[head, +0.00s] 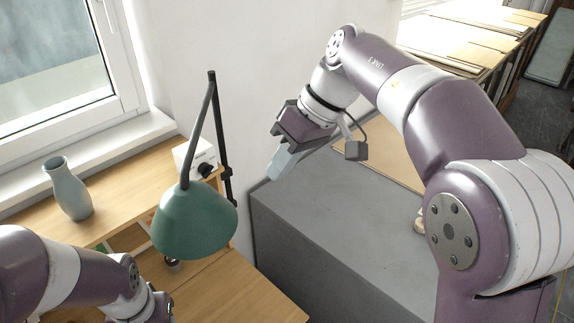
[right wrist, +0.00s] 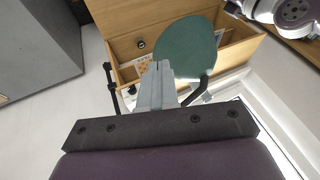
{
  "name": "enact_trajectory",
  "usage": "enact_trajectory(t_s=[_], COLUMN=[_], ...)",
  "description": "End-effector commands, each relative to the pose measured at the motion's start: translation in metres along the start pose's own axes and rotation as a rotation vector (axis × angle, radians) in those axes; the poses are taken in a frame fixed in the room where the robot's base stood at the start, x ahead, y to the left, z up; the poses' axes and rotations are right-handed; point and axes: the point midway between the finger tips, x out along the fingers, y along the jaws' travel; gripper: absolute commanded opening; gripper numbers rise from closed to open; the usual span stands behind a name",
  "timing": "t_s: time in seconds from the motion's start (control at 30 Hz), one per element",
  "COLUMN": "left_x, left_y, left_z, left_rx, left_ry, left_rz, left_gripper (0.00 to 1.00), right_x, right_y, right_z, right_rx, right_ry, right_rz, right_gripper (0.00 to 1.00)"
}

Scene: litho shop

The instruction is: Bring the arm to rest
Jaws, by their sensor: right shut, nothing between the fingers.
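My right arm arches in from the right in the head view. Its gripper (head: 283,165) hangs in the air above the left end of the grey cabinet, to the right of the lamp. The pale fingers are shut together with nothing between them. In the right wrist view the closed fingers (right wrist: 158,75) point towards the green lamp shade and the wooden desk. My left arm shows at the lower left of the head view, over the desk; its fingers cannot be made out.
A green desk lamp (head: 195,220) on a black arm stands beside the right gripper. Paper stacks (head: 468,40) lie behind.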

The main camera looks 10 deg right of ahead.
Motion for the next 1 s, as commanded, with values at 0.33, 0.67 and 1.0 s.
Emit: enact_trajectory(t_s=[0.33, 0.67, 1.0], left_x=[0.002, 0.056, 0.129], left_y=[0.000, 0.000, 0.000], left_z=[0.000, 0.007, 0.015], left_rx=[0.000, 0.000, 0.000], left_ry=[0.001, 0.000, 0.000], left_rz=[0.000, 0.000, 0.000], left_gripper=[0.44, 0.44, 0.44], right_x=[-0.011, 0.052, 0.242], right_y=[0.002, 0.143, 0.169], right_z=[-0.028, -0.051, 0.226], right_rx=[-0.291, -0.258, 0.365], right_ry=[0.142, 0.727, -0.008], right_rz=[0.039, 0.699, 0.612], right_gripper=[0.00, 0.00, 0.00])
